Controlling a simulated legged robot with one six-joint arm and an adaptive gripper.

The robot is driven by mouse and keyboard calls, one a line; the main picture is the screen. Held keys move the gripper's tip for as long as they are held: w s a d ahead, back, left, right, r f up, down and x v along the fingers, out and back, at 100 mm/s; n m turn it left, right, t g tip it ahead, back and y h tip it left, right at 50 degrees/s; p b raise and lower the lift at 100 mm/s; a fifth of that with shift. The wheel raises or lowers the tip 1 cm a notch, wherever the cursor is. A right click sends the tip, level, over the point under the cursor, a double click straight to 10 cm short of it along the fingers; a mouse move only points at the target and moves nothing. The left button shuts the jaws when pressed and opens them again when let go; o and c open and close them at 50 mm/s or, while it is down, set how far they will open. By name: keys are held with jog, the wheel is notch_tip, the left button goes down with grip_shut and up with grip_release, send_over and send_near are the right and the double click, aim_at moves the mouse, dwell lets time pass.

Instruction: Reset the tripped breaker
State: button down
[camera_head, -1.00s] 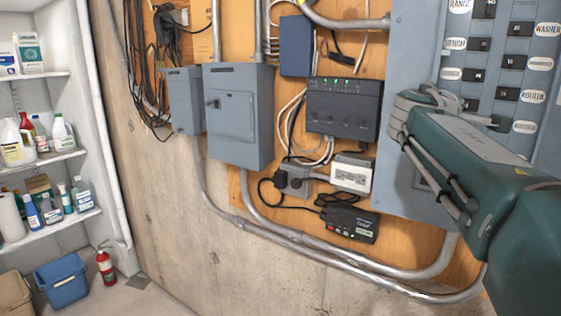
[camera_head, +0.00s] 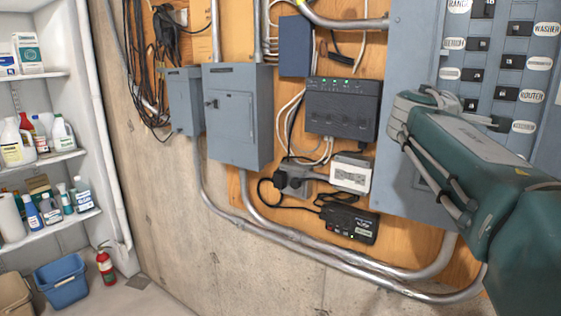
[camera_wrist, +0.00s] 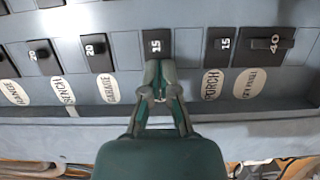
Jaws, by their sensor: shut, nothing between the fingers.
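The grey breaker panel (camera_head: 412,62) fills the right of the head view, with black breakers and white oval labels. In the wrist view, a row of breakers shows, including one marked 15 (camera_wrist: 158,42) at the middle. My gripper (camera_wrist: 161,68) is shut and empty, its tips at the lower edge of that breaker; I cannot tell whether they touch it. My gripper hides the label below it. The GARAGE label (camera_wrist: 109,89) is to the left and the PORCH label (camera_wrist: 212,84) to the right. Which breaker is tripped is not clear.
Left of the panel are a black box with green lights (camera_head: 343,108), a grey box (camera_head: 238,115), a small adapter (camera_head: 348,222) and hanging cables. Metal conduits (camera_head: 330,258) run below. Shelves (camera_head: 60,160), a blue bin (camera_head: 62,282) and an extinguisher (camera_head: 105,266) stand at far left.

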jog(key=s+d+v, duration=0.1)
jog(key=v, duration=0.6)
dwell(0.5)
jog(key=shift+s+d, duration=0.1)
jog(key=shift+d, duration=0.05)
jog(key=s+a+f+m+g+y, duration=0.2)
jog(key=s+a+f+y, duration=0.2)
jog(key=s+f, duration=0.3)
jog(key=s+a+f+m+g+y, duration=0.2)
jog(key=s+a+f+y, duration=0.3)
jog(key=f, duration=1)
jog(key=s+a+f+m+g+y, duration=0.2)
jog(key=s+a+f+m+y, duration=0.2)
jog(key=s+f, duration=0.6)
notch_tip(320, 180, down, 2)
jog(key=shift+s+a+f, duration=0.1)
jog(key=shift+s+a, duration=0.15)
jog(key=shift+a, duration=0.25)
